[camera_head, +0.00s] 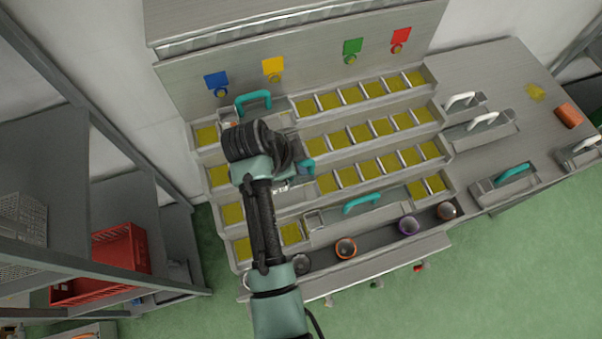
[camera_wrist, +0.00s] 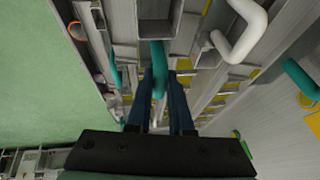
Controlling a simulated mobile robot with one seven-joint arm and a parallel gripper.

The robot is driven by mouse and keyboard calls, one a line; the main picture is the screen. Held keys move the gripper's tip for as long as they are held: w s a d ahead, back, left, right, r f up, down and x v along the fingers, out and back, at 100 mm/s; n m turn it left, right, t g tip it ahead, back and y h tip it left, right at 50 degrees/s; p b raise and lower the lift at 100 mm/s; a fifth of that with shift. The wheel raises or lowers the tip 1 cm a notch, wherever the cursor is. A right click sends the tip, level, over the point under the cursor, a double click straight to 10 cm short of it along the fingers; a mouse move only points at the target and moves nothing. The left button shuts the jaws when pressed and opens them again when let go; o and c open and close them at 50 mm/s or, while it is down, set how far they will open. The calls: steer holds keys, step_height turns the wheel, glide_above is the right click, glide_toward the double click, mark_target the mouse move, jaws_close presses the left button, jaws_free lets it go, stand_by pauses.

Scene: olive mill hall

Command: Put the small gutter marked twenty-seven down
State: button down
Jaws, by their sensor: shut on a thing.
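My gripper (camera_wrist: 160,105) is shut on the teal handle (camera_wrist: 158,68) of a small grey metal gutter (camera_wrist: 154,30) in the wrist view. No number is readable on it. In the head view my arm and wrist cover most of my gripper and the gutter; a teal handle (camera_head: 306,168) shows just right of my wrist, over the middle tiers. Whether the gutter touches a tier cannot be told. The stepped metal rack (camera_head: 330,210) has several tiers with yellow-filled cells. Another gutter (camera_head: 385,197) with a teal handle sits in the lower tier.
One teal handle (camera_head: 254,100) stands on the top tier. The right-hand bench (camera_head: 490,75) bears several gutters with white or teal handles and an orange cup (camera_head: 568,115). Several cups, one orange-rimmed (camera_head: 346,248), line the front trough. Shelving with a red crate (camera_head: 105,262) stands left.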

mark_target(299, 177)
step_height(299, 177, down, 6)
steer(key=shift+r+p, duration=0.25)
steer(key=shift+p, duration=0.1)
steer(key=shift+f, duration=0.2)
steer(key=shift+f+b, duration=0.5)
steer(key=shift+b, duration=0.1)
steer(key=c, duration=0.8)
jaws_free()
steer(key=shift+r, duration=0.15)
